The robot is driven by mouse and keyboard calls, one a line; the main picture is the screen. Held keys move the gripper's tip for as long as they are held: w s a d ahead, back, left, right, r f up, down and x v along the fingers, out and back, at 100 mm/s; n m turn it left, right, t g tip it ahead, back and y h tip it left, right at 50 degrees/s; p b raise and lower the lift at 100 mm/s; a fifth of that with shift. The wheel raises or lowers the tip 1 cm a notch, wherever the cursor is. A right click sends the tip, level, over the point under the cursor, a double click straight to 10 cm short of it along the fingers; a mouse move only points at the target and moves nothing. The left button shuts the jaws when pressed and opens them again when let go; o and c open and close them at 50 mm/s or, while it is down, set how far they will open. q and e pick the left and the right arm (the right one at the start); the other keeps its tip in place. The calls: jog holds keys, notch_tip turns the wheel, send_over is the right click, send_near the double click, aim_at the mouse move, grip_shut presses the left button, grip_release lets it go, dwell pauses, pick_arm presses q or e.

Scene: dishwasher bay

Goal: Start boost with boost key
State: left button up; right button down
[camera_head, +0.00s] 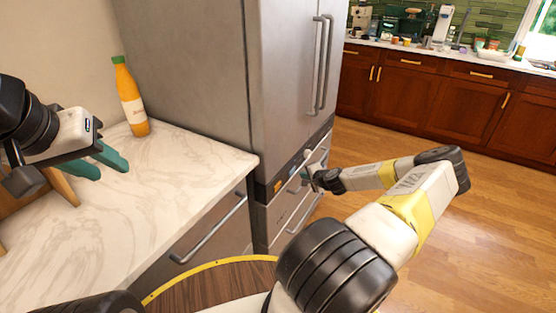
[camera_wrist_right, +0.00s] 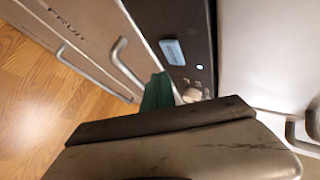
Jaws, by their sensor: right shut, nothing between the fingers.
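A dark control strip (camera_wrist_right: 183,25) runs along the steel appliance in the right wrist view. It carries a blue display (camera_wrist_right: 172,52), a small lit white spot (camera_wrist_right: 200,67) and a pale round knob or key (camera_wrist_right: 192,94). I cannot read which one is the boost key. My right gripper (camera_wrist_right: 158,92) is shut and empty, its teal fingertips at the strip beside the pale knob; I cannot tell whether they touch. In the head view the right gripper (camera_head: 308,176) is at the panel on the appliance front. My left gripper (camera_head: 112,171) is open and empty above the marble counter.
An orange bottle (camera_head: 131,100) with a green cap stands on the marble counter (camera_head: 185,165). Bar handles stick out from the counter front (camera_head: 205,230) and the appliance drawers (camera_wrist_right: 125,65). One drawer is labelled FRUIT. Wooden floor (camera_head: 480,200) is clear to the right.

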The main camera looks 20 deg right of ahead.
jog(key=shift+s+d, duration=1.1)
jog(key=shift+s, duration=0.2)
